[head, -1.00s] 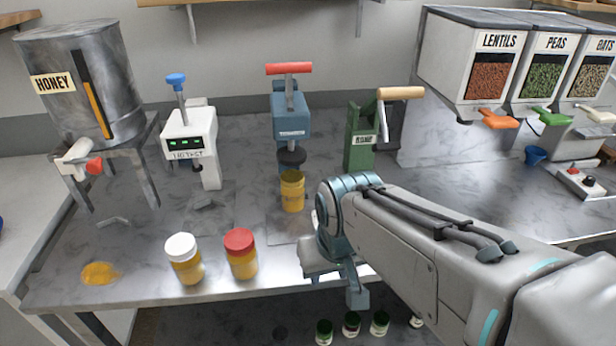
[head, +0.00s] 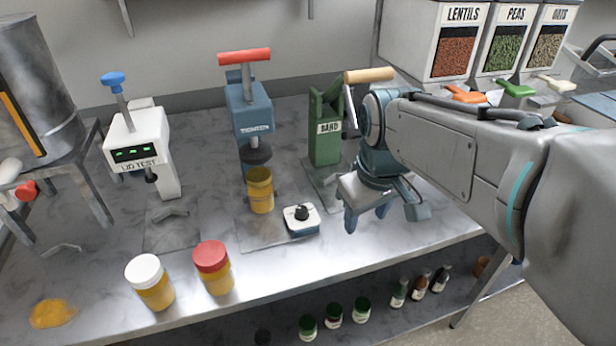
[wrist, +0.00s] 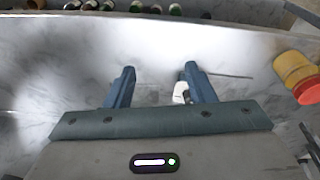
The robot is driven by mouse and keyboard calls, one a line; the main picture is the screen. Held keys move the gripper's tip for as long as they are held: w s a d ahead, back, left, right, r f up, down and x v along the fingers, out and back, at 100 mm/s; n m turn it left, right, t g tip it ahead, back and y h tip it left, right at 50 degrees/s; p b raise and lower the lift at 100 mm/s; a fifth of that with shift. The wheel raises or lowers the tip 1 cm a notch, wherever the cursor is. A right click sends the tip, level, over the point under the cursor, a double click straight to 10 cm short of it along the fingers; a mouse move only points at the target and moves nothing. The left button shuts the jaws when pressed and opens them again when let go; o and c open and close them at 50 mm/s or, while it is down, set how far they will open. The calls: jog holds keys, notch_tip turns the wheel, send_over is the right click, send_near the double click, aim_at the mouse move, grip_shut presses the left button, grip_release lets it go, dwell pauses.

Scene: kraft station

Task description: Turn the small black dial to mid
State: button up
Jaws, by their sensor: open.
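The dial's exact setting is too small to read.
A yellow jar (head: 260,192) stands under the blue TIGHTEN press (head: 250,112), left of the dial. A red-lidded jar (head: 214,270) and white-lidded jar (head: 150,284) stand near the front edge. The green BAND device (head: 325,135) is behind. Bench right of my gripper is clear.

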aim_at(302, 209)
jog(key=w+a+r+n+g+b, duration=0.2)
jog(key=w+a+r+n+b, duration=0.15)
jog(key=w+a+n, duration=0.8)
jog(key=f, duration=0.8)
jog(key=w+f+b, duration=0.1)
jog(key=f, duration=0.3)
jog(key=shift+d+f, duration=0.25)
jog(key=shift+f, duration=0.15)
jog(key=c, duration=1)
